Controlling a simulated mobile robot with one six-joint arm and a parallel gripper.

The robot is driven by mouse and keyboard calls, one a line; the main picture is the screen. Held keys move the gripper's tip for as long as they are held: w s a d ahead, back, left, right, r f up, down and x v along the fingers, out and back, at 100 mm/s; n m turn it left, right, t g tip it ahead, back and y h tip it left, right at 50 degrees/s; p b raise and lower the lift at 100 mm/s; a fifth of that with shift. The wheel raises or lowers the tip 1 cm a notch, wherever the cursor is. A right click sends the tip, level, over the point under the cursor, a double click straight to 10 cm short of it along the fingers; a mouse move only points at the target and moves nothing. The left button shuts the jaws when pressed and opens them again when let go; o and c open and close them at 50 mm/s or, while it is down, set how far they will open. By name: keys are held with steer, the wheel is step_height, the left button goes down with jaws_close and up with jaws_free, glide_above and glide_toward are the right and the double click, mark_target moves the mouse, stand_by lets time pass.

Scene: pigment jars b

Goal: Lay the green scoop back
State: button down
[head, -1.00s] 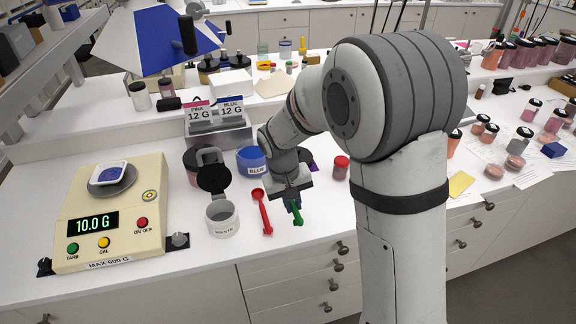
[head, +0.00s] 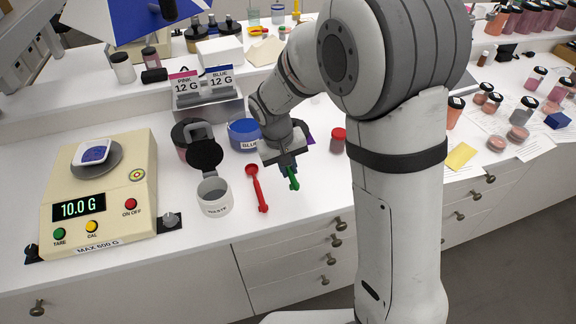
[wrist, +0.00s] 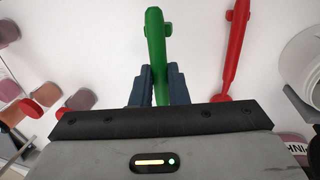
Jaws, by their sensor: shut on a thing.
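My gripper (head: 289,169) is shut on the green scoop (head: 294,181), low over the white bench. In the wrist view the green scoop (wrist: 156,50) stands out between the two blue fingers (wrist: 157,86); only its handle shows and its bowl is hidden. The red scoop (head: 259,190) lies on the bench just left of my gripper, and it also shows in the wrist view (wrist: 235,55), apart from the green one. I cannot tell whether the green scoop touches the bench.
A white waste cup (head: 213,197) stands left of the red scoop. The blue jar (head: 243,133) is behind it. A red-capped jar (head: 338,140) stands right of my gripper. The scale (head: 100,190) at the left reads 10.0 G. Bare bench lies in front of my gripper.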

mark_target(288, 190)
steer(key=shift+f+b, duration=2)
steer(key=shift+f, duration=0.75)
steer(key=shift+f, duration=0.3)
steer(key=c, duration=1.3)
jaws_free()
steer(key=shift+r, duration=0.1)
steer(key=shift+r+p, duration=1.8)
steer(key=shift+r, duration=1.15)
